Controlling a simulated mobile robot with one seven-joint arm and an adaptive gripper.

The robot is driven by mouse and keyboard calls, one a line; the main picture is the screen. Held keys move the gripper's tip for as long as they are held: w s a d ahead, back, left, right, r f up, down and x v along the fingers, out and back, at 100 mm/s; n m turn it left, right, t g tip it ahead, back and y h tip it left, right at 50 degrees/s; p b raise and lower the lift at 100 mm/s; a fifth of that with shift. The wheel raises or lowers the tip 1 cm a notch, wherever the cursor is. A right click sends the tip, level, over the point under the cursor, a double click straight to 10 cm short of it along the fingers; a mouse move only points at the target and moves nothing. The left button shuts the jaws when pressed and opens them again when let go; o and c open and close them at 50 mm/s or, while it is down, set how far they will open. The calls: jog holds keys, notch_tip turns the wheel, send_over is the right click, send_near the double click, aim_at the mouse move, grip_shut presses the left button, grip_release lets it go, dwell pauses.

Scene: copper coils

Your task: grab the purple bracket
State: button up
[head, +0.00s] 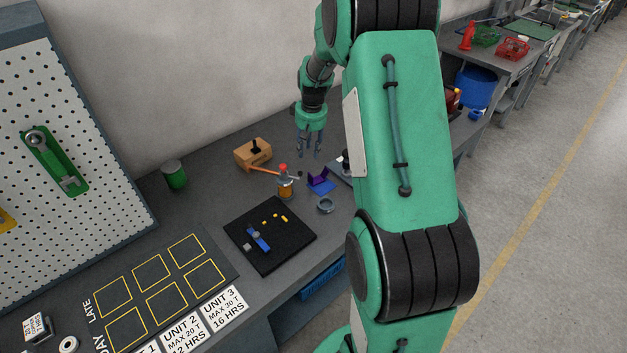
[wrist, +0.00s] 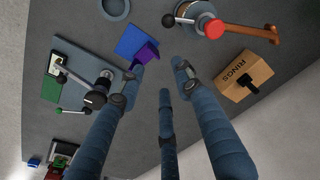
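The purple bracket (head: 317,177) stands on the workbench, at the edge of a flat blue piece (head: 323,187). In the wrist view the bracket (wrist: 147,52) shows beyond the fingertips, just right of the left finger's tip, beside the blue piece (wrist: 131,42). My gripper (head: 309,154) hangs above the bench with its fingers pointing down, above the bracket in the head view. Its three fingers are spread apart and nothing is between them in the wrist view (wrist: 160,80).
A cardboard RINGS box (head: 253,152) is behind. A fixture with a black-knobbed lever (wrist: 92,98) stands close by.

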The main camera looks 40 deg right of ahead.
jog(key=d+f, duration=0.2)
jog(key=shift+w+d+f, duration=0.1)
jog(key=shift+f, duration=0.2)
jog(key=shift+f, duration=0.15)
jog(key=b, duration=0.1)
send_near(317, 176)
jog(key=shift+a+f, duration=0.25)
jog(key=shift+a, duration=0.65)
jog(key=shift+a+f, duration=0.25)
jog(key=shift+a, duration=0.7)
jog(key=shift+f, duration=0.1)
jog(key=shift+w+d+f+b, duration=0.1)
jog(key=shift+f+b, duration=0.3)
jog(key=shift+f, duration=0.85)
jog(key=shift+w+d+f+b, duration=0.15)
jog(key=shift+f+b, duration=0.25)
jog(key=shift+f, duration=0.85)
jog(key=shift+a, duration=0.1)
grip_shut()
